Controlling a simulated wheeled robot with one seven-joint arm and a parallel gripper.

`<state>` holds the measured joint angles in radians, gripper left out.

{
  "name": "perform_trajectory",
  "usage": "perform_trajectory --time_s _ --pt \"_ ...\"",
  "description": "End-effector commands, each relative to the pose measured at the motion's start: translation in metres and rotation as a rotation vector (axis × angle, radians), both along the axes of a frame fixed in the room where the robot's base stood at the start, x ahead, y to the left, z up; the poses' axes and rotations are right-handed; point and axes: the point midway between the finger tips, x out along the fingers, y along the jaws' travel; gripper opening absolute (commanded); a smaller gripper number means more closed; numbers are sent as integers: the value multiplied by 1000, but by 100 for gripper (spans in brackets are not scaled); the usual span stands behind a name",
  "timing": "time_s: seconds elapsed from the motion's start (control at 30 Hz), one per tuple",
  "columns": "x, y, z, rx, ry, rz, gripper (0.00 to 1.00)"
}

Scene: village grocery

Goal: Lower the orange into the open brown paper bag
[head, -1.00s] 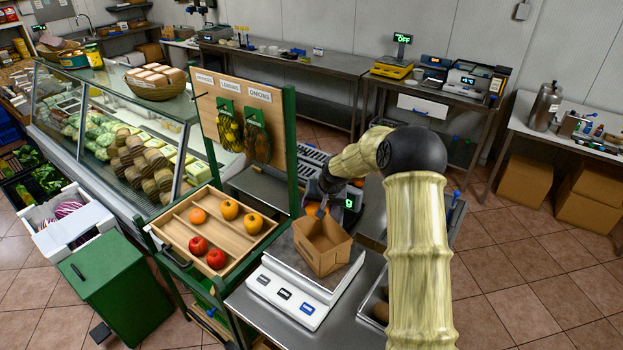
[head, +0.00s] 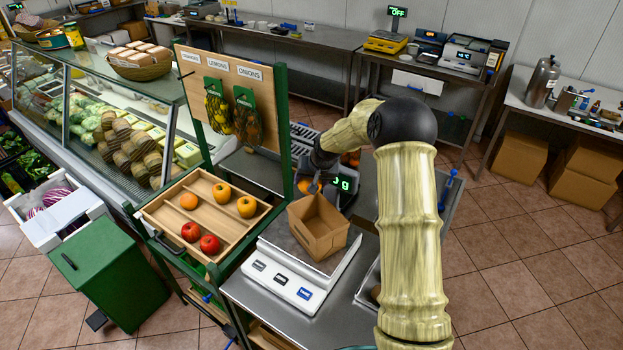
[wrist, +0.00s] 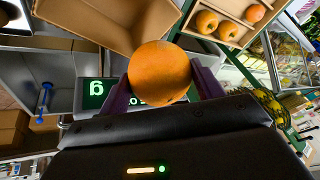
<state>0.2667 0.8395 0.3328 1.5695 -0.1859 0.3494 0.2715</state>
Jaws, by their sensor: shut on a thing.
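My gripper (head: 312,187) is shut on the orange. In the wrist view the orange (wrist: 159,73) sits between the two dark purple fingers of my gripper (wrist: 160,88). The open brown paper bag (head: 318,238) stands upright on the scale, its mouth facing up. My gripper is by the bag's far rim in the head view, where the orange is mostly hidden. The bag (wrist: 85,22) is behind the orange in the wrist view. I cannot tell whether the orange touches its rim.
The white scale (head: 290,283) carries the bag. Its lit green display (head: 343,184) is partly hidden. A wooden tray (head: 172,212) with several fruits stands to the left. A green-framed signboard (head: 285,130) rises behind the tray, close left of my gripper.

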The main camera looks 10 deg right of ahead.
Motion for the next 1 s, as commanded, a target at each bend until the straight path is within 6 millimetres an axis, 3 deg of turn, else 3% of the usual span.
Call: perform_trajectory --time_s 1.0 --pt "0 -1 -77 0 1 -2 38"
